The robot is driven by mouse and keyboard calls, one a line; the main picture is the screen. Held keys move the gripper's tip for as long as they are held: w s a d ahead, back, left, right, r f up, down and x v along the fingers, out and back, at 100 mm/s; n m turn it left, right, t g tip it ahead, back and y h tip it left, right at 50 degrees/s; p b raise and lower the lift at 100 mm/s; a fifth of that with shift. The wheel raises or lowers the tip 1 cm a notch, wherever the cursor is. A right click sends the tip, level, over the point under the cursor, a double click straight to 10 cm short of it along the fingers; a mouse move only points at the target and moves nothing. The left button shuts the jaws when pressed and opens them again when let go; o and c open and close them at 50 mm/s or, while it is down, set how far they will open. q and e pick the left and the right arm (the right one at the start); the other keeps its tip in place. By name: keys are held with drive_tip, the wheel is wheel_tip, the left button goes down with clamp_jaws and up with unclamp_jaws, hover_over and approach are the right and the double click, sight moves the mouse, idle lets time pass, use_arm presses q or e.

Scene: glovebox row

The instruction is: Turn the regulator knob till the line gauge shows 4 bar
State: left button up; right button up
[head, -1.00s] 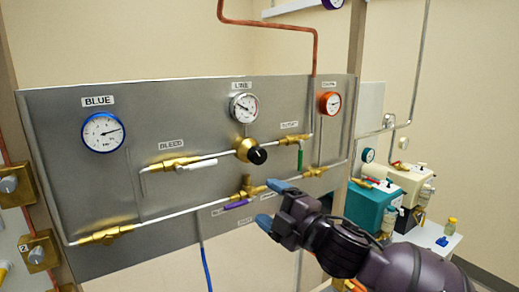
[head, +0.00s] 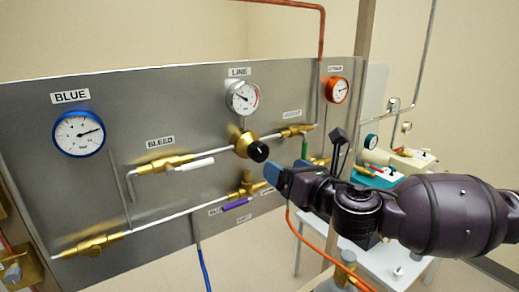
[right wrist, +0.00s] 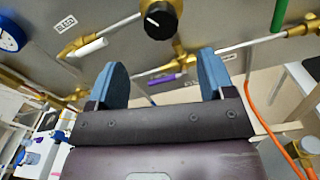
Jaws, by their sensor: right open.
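The regulator knob (head: 259,152) is black with a white mark on a brass body, in the middle of the grey panel. It also shows in the right wrist view (right wrist: 160,20), above and beyond the fingertips. The line gauge (head: 242,97) is a white dial under the LINE label; its needle points to the upper left, and the number is too small to read. My right gripper (head: 285,176) is to the lower right of the knob, apart from it. In the right wrist view its two blue fingers (right wrist: 160,82) are wide apart with nothing between them. My left gripper is not in view.
A blue gauge (head: 79,133) is at the left and an orange gauge (head: 336,90) at the right. A white bleed handle (head: 195,164), a purple handle (head: 236,204) and a green handle (head: 305,149) stand out near the knob. A white table (head: 385,262) with equipment is at the right.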

sight(262, 154)
drive_tip(key=shift+n, duration=0.6)
drive_tip(key=p+x, duration=0.1)
drive_tip(key=x, duration=0.9)
drive_tip(key=shift+w+p, duration=0.3)
drive_tip(key=shift+p, duration=0.05)
drive_tip(key=shift+c, duration=0.3)
drive_tip(key=c, duration=0.9)
drive_tip(key=shift+o, duration=0.2)
drive_tip(key=m, duration=0.3)
drive_tip(key=shift+m, duration=0.4)
drive_tip(key=shift+m+p, duration=0.6)
drive_tip(key=shift+m, duration=1.5)
